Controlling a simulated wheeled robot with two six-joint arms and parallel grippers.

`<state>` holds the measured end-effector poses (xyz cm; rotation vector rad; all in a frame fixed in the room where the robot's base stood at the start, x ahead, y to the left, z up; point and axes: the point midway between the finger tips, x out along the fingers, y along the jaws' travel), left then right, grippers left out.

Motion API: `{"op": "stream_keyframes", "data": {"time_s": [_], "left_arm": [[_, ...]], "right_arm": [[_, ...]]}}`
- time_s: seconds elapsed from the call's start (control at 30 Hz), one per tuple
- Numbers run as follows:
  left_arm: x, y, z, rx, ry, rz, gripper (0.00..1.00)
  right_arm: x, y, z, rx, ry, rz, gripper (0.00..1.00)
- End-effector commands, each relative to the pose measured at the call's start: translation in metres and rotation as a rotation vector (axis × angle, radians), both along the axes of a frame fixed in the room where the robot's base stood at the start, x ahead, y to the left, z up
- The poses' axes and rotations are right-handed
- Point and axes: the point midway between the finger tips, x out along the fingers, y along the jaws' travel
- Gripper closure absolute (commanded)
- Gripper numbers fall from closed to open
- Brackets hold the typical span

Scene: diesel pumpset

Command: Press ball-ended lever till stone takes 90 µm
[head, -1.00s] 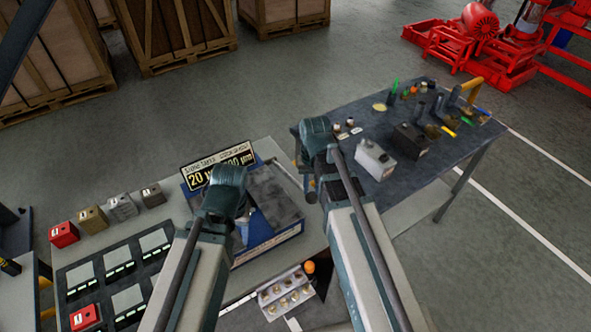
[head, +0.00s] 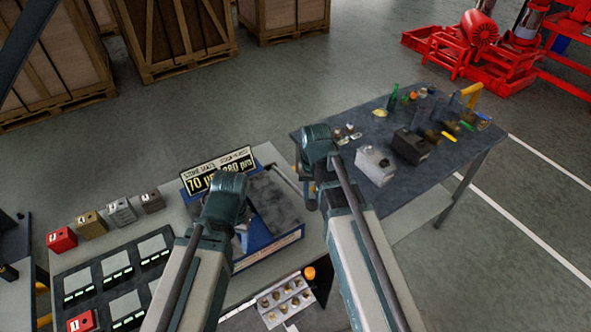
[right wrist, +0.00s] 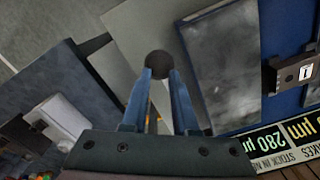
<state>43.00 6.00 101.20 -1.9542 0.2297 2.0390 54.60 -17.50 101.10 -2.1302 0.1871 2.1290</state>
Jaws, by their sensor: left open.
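The display sign (head: 218,172) at the back of the blue machine (head: 268,248) reads 70 µm under "STONE TAKES" and 280 µm on its right half. The grey stone block (head: 272,205) lies on the machine. In the right wrist view, the lever's dark ball end (right wrist: 158,64) sits at the fingertips of my right gripper (right wrist: 160,76), which are closed about its sides. My right gripper (head: 308,192) shows at the machine's right side in the head view. My left gripper (head: 240,232) is open over the machine's left part, its fingers largely hidden by the arm.
Several small blocks (head: 122,211) and a black tray of panels (head: 120,280) stand left on the bench. A tray of small parts (head: 285,300) with an orange ball (head: 309,273) is in front. A second table (head: 425,165) with tools stands at right.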

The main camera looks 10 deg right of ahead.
Motion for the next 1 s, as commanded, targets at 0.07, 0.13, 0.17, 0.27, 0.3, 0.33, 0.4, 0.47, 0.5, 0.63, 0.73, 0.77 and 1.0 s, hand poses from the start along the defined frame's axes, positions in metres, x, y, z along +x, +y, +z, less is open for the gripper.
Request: {"op": "stream_keyframes", "data": {"time_s": [0.07, 0.13, 0.17, 0.27, 0.3, 0.33, 0.4, 0.47, 0.5, 0.63, 0.73, 0.77, 1.0], "left_arm": [[0.0, 0.0, 0.019, 0.0, 0.0, 0.0, 0.5], [0.0, 0.0, 0.028, 0.0, 0.0, -0.001, 0.5], [0.0, 0.0, 0.032, 0.0, 0.0, -0.001, 0.5], [0.0, 0.0, 0.044, 0.0, 0.0, 0.0, 0.5], [0.0, 0.0, 0.05, -0.001, 0.0, 0.002, 0.5], [0.0, 0.0, 0.054, -0.001, 0.0, 0.003, 0.5], [0.0, 0.0, 0.063, -0.001, 0.0, 0.005, 0.5], [0.0, 0.0, 0.07, -0.001, 0.0, 0.007, 0.5], [0.0, 0.0, 0.076, -0.002, 0.0, 0.008, 0.5], [0.0, 0.0, 0.092, -0.002, -0.001, 0.012, 0.5], [0.0, 0.0, 0.105, -0.003, 0.0, 0.013, 0.5], [0.0, 0.0, 0.109, -0.002, -0.001, 0.014, 0.5], [0.0, 0.0, 0.135, -0.002, 0.002, 0.012, 0.5]], "right_arm": [[0.004, 0.001, 0.019, 0.001, -0.001, 0.001, 0.75], [0.006, 0.002, 0.028, 0.001, 0.0, 0.001, 0.75], [0.006, 0.002, 0.032, 0.001, 0.0, 0.001, 0.75], [0.009, 0.003, 0.045, 0.001, 0.0, 0.001, 0.75], [0.01, 0.004, 0.05, 0.001, 0.0, 0.001, 0.75], [0.011, 0.004, 0.054, 0.001, 0.001, 0.001, 0.75], [0.013, 0.005, 0.063, 0.0, 0.001, 0.001, 0.75], [0.014, 0.005, 0.07, 0.0, 0.001, 0.001, 0.75], [0.015, 0.006, 0.076, 0.0, 0.001, 0.001, 0.75], [0.019, 0.007, 0.092, 0.0, 0.001, 0.001, 0.75], [0.022, 0.008, 0.105, 0.0, 0.001, 0.001, 0.75], [0.023, 0.008, 0.109, 0.0, 0.001, 0.001, 0.75], [0.029, 0.01, 0.135, 0.0, 0.0, 0.0, 0.75]]}}
